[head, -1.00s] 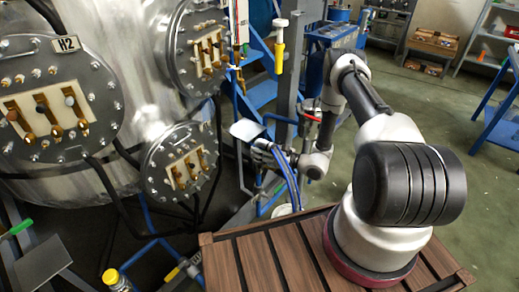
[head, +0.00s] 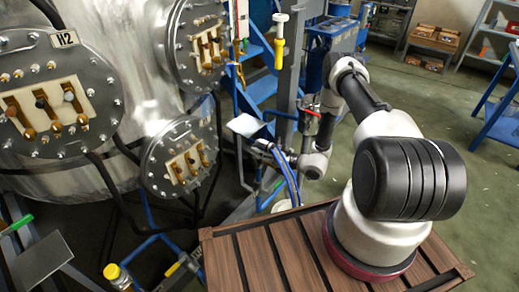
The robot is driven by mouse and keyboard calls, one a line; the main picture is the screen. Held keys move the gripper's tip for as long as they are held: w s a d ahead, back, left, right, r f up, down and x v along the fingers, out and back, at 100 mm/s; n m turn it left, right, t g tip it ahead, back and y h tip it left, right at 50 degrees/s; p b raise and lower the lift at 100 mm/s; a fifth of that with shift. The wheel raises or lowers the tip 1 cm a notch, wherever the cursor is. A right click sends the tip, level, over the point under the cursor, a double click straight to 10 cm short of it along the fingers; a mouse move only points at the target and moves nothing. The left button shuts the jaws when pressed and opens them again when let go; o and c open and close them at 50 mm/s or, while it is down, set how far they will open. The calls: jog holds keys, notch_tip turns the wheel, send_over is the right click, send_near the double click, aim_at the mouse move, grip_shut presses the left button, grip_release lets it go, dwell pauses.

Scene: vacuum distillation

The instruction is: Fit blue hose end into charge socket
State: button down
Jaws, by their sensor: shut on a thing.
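My gripper (head: 264,148) is small in the head view, left of my wrist and just below a tilted pale plate. It is shut on the blue hose. The blue hose (head: 289,178) hangs from the gripper side and bends down to the right in more than one strand. The hose end itself is hidden or too small to make out. I cannot single out the charge socket among the pipes and fittings near the gripper.
The pale plate (head: 245,125) stands close to my gripper. The metal vessel with bolted flanges (head: 181,158) fills the left. A pale bucket (head: 281,206) is below the hose. Green floor (head: 430,110) is open at right.

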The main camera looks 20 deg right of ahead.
jog(key=shift+f, duration=0.1)
jog(key=c, duration=1)
grip_release()
jog(key=v, duration=1.2)
